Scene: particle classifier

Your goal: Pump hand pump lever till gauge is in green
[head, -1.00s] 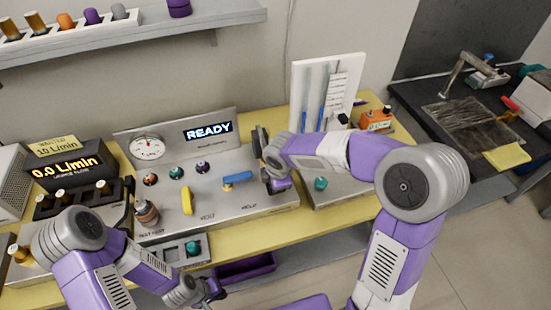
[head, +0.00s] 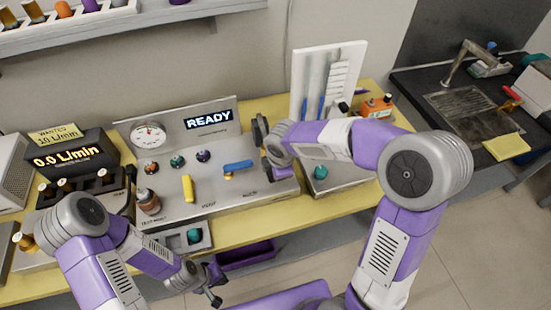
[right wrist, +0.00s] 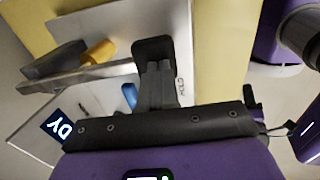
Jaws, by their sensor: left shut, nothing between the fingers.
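The panel (head: 228,208) on the yellow bench carries a round gauge (head: 148,135) and a display reading READY (head: 209,119). The needle is too small to read against the coloured zones. A dark upright lever (head: 258,132) stands at the panel's right end. My right gripper (head: 276,160) is beside it, fingertips partly hidden by the wrist. In the right wrist view, grey fingers of the right gripper (right wrist: 156,85) lie close together at a black block (right wrist: 152,47); whether they grip it is unclear. My left gripper (head: 215,288) is shut and empty, below the bench front.
A purple bin (head: 245,254) is below the bench front.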

